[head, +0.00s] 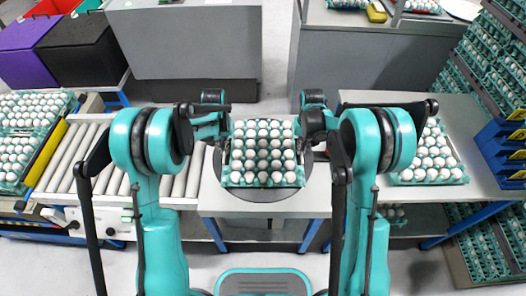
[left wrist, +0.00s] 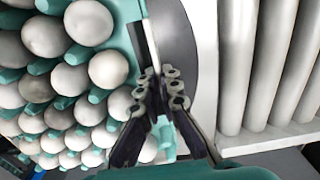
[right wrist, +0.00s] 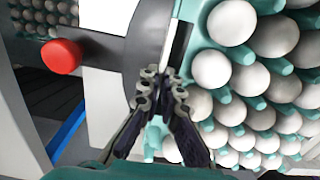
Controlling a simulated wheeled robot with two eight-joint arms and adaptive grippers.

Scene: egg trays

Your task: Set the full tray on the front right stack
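The full tray (head: 235,183), teal and filled with white eggs, is at the middle of the head view, over a round grey plate (head: 262,194). I cannot tell whether it rests on the plate or is slightly above it. My left gripper (left wrist: 163,80) is shut on the tray's left edge, and my right gripper (right wrist: 160,82) is shut on its right edge. The tray looks level. The front right stack (head: 430,182) of egg trays stands on the right table, partly hidden behind my right arm.
A roller conveyor (head: 90,155) lies left of the plate, with egg trays (head: 15,185) beyond it. Purple (head: 25,55) and black bins stand at the back left. Blue crates (head: 497,150) and racked egg trays (head: 495,60) are on the right. The right table (head: 478,165) has some bare surface.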

